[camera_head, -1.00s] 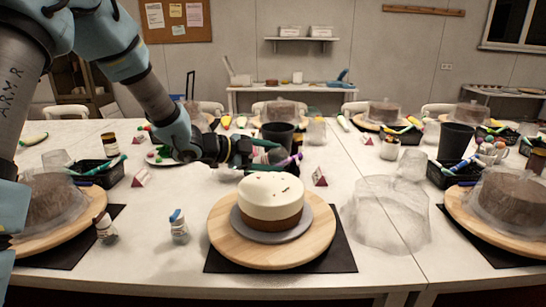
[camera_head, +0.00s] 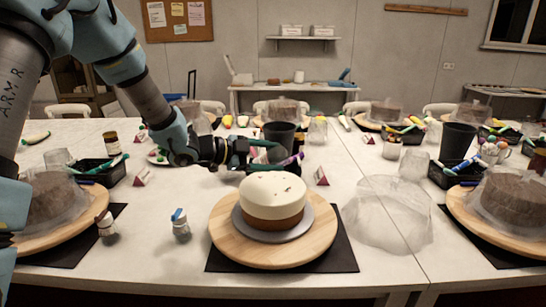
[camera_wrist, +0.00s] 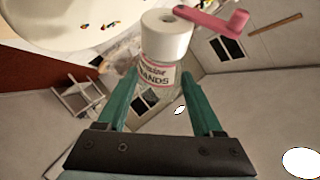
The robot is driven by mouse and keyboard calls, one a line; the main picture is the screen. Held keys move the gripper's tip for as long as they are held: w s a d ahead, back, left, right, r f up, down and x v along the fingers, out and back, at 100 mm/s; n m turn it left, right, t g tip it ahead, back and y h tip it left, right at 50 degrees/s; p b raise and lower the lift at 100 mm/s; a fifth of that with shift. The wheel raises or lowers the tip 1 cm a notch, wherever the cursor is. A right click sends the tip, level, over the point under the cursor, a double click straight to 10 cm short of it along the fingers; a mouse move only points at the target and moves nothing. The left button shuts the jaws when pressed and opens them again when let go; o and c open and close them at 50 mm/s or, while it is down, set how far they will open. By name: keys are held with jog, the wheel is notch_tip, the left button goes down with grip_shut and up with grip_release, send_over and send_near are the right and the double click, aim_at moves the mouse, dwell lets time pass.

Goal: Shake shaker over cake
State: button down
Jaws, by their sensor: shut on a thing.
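The cake (camera_head: 262,197), white on top and brown below, stands on a grey board on a wooden turntable (camera_head: 228,240). A few small dark specks lie on its top. In the wrist view, the cake's pale top (camera_wrist: 75,22) fills the upper left, with several dark and yellowish specks. My gripper (camera_head: 275,156) is just above and behind the cake. In the wrist view, my gripper (camera_wrist: 160,75) is shut on the shaker (camera_wrist: 165,40), a clear jar with a white cap, an open pink lid and a partly readable label. The cap end points toward the cake's side of that view.
Two small jars (camera_head: 181,226) (camera_head: 106,226) stand left of the cake. A clear plastic cover (camera_head: 385,215) lies to the right. Covered cakes on turntables flank both sides (camera_head: 50,200) (camera_head: 505,195). A black cup (camera_head: 280,135) and baskets stand behind.

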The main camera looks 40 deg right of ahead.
jog(key=shift+w+r, duration=0.1)
jog(key=shift+r, duration=0.15)
jog(key=shift+s+d+r, duration=0.15)
jog(key=shift+s+r, duration=0.15)
jog(key=shift+s, duration=0.05)
jog(key=shift+w+a+f, duration=0.2)
jog(key=shift+w+f, duration=0.1)
jog(key=shift+f, duration=0.05)
jog(key=shift+w+r+n+g+h, duration=0.2)
jog(key=shift+r+n+g+h, duration=0.1)
jog(key=shift+n+h, duration=0.2)
